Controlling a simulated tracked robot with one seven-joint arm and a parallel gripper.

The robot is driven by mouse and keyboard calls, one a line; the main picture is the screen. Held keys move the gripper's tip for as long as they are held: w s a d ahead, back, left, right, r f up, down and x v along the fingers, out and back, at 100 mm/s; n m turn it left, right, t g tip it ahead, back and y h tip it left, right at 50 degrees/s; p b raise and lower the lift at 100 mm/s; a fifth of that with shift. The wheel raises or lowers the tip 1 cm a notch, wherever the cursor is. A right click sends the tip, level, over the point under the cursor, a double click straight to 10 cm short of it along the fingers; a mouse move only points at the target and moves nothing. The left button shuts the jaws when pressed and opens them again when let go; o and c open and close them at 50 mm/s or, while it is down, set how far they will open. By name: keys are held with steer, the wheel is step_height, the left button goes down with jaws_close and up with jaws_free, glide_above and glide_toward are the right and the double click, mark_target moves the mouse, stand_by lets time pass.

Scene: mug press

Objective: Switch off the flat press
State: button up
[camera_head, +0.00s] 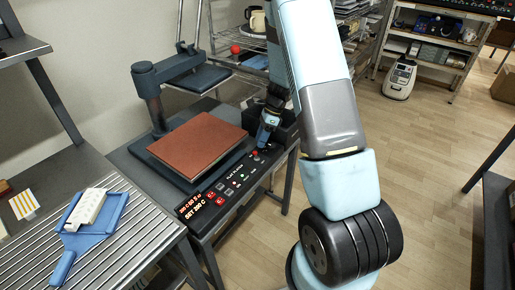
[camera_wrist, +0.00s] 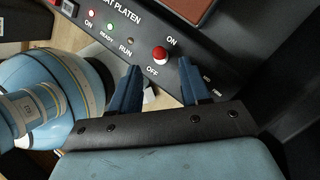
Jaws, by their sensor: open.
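The flat press (camera_head: 150,163) stands on a dark table, with a red-brown slab (camera_head: 197,144) on its lower bed. Its upper plate (camera_head: 203,79) is swung away behind. The control panel (camera_head: 222,192) runs along the front, with a lit red display reading about 200 C. In the wrist view, a red-knobbed switch (camera_wrist: 159,54) sits between the ON and OFF labels; I cannot tell its setting. A red lamp (camera_wrist: 92,14) and a green lamp (camera_wrist: 109,26) are lit. My gripper (camera_wrist: 162,84) is open and empty, its fingertips just short of the switch, one to each side.
A blue dustpan-like tray (camera_head: 92,225) with a white block lies on the ribbed table at left. A dark box (camera_head: 284,128) is close to my gripper.

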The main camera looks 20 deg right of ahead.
mark_target(255, 154)
steer(key=shift+x, duration=2.3)
steer(key=shift+c, duration=0.3)
steer(key=shift+w, duration=0.1)
jaws_close()
